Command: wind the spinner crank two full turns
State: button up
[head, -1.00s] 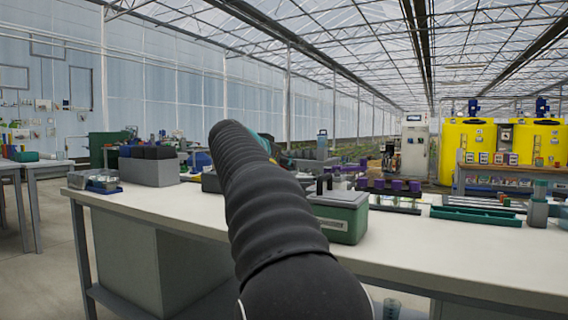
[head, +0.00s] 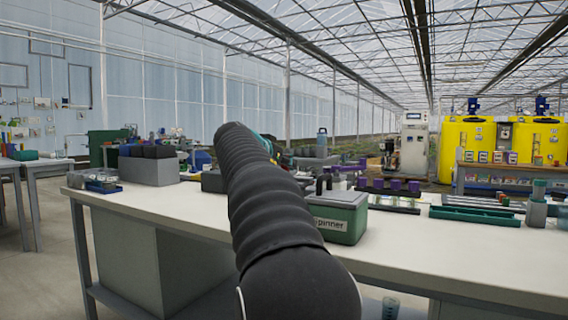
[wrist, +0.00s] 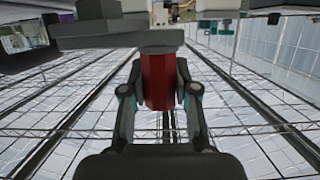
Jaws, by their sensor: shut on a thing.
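The spinner is a green box with a grey top (head: 338,218) on the white bench, right of my arm in the head view. Part of its label shows, and my arm covers its left side. In the wrist view, my gripper (wrist: 160,92) is shut on a red upright handle (wrist: 158,72), a finger on each side. The handle joins a flat grey crank bar (wrist: 120,40). In the head view my arm hides the handle and fingertips.
A grey bin (head: 149,170) and a tray (head: 103,186) stand on the bench's left. Purple-topped items (head: 397,186) and a long green tray (head: 476,216) lie to the right. The bench front (head: 420,250) is clear.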

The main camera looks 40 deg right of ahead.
jog(key=shift+x, duration=0.75)
jog(key=o, duration=1)
jog(key=shift+s+d+f, duration=0.1)
jog(key=shift+d, duration=0.15)
jog(key=shift+c, duration=0.2)
jog(key=shift+s+a, duration=0.1)
jog(key=shift+a, duration=0.05)
jog(key=v, duration=1.2)
